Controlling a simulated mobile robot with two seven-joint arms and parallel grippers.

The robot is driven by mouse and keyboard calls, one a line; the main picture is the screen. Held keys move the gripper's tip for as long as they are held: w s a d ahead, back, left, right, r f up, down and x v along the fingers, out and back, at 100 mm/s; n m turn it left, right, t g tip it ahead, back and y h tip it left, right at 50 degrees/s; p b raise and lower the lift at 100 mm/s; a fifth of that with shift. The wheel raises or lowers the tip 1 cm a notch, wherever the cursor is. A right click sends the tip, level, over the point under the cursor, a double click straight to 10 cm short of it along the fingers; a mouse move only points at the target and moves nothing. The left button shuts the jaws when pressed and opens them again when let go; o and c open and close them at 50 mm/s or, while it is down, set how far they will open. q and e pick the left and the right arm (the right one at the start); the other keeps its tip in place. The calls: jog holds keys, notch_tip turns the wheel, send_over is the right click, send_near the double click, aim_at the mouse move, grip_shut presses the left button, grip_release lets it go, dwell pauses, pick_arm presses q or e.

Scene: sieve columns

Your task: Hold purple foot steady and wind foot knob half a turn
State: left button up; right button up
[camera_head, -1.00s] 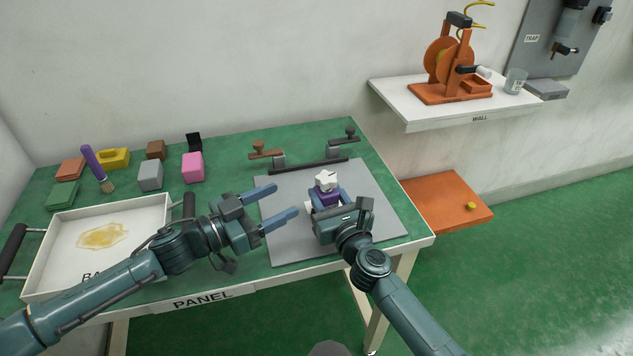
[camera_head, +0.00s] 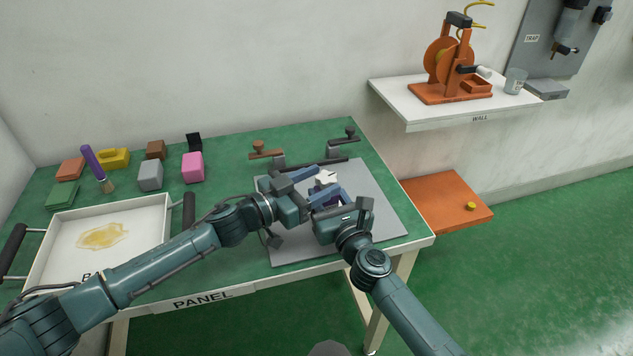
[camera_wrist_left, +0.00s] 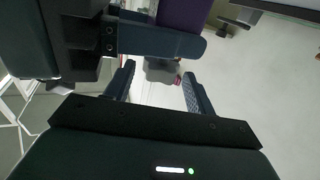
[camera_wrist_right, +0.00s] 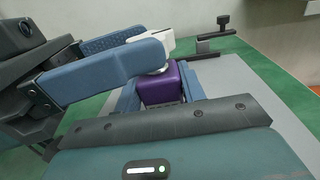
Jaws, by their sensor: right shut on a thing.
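The purple foot (camera_wrist_right: 160,85) stands upright over the grey mat, with the white star-shaped foot knob (camera_head: 326,178) on top. My right gripper (camera_wrist_right: 162,92) is shut on the foot, one blue finger on each side. In the head view the foot is mostly hidden behind my grippers; part of it shows in the left wrist view (camera_wrist_left: 184,12). My left gripper (camera_head: 328,181) is open, its fingers spread on either side of the knob. In the right wrist view its fingers partly cover the knob (camera_wrist_right: 157,47); I cannot tell whether they touch it.
The grey mat (camera_head: 378,215) lies on the green table, with a dark bar and two clamps (camera_head: 265,150) behind it. A white tray (camera_head: 165,212) with a yellow patch stands at left, with several coloured blocks and a purple brush (camera_head: 92,160) behind it. My grippers are close together.

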pick_arm(q)
jog(key=c, duration=0.8)
jog(key=shift+w+a+m+g+h, duration=0.15)
jog(key=shift+m+g+h, duration=0.55)
jog(key=shift+g, duration=0.4)
jog(key=shift+w+m+g+h, duration=0.1)
jog(key=shift+m+g+h, duration=0.4)
jog(key=shift+m+g, duration=0.5)
jog(key=shift+c, duration=0.2)
jog(key=o, duration=1)
jog(key=shift+a, duration=0.1)
jog(key=v, duration=1.2)
